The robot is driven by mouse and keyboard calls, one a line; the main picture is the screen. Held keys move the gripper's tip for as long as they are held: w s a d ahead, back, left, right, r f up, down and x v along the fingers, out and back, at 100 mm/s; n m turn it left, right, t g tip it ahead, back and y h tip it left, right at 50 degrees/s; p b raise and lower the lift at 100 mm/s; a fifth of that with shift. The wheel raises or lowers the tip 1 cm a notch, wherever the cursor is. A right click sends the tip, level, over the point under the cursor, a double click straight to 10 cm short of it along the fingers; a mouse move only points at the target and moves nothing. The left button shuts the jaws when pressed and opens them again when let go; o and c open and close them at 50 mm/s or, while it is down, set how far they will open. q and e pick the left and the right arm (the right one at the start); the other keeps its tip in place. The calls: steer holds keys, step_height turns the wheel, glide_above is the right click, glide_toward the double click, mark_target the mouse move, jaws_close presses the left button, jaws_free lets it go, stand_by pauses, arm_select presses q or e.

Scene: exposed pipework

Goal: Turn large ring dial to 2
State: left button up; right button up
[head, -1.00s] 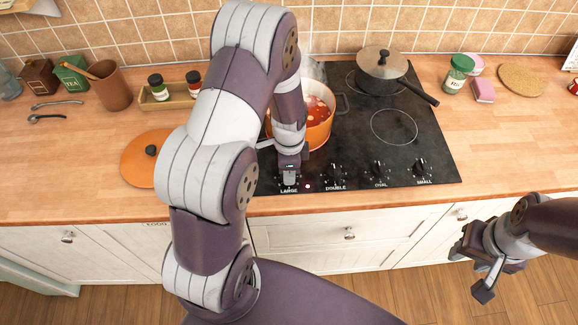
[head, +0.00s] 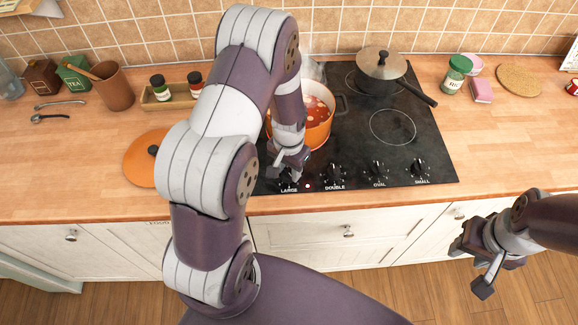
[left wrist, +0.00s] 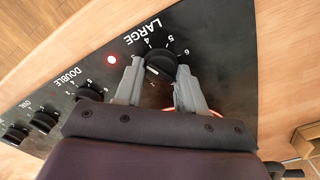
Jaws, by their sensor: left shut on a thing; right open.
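My left gripper (left wrist: 161,66) is shut on this knob, one finger on each side. In the head view the left gripper (head: 288,174) covers most of the dial above the LARGE label. My right gripper (head: 469,268) is open and empty, in front of the cabinets at the right.
The DOUBLE (head: 335,173), OVAL (head: 379,169) and SMALL (head: 420,167) dials sit to the right. An orange pot (head: 318,131) with red contents stands behind my left gripper. A black lidded pot (head: 378,78) stands at the back. A red light (left wrist: 112,59) glows beside the large dial.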

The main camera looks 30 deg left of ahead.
mark_target(288, 171)
arm_select(q)
steer(key=n, duration=0.6)
steer(key=shift+p, duration=0.4)
steer(key=n, duration=0.6)
steer(key=shift+a, duration=0.1)
steer(key=shift+n, duration=0.3)
steer(key=o, duration=1.1)
steer(key=shift+c, duration=0.2)
step_height(288, 171, up, 13)
steer(key=b, duration=0.1)
steer(key=shift+f, duration=0.15)
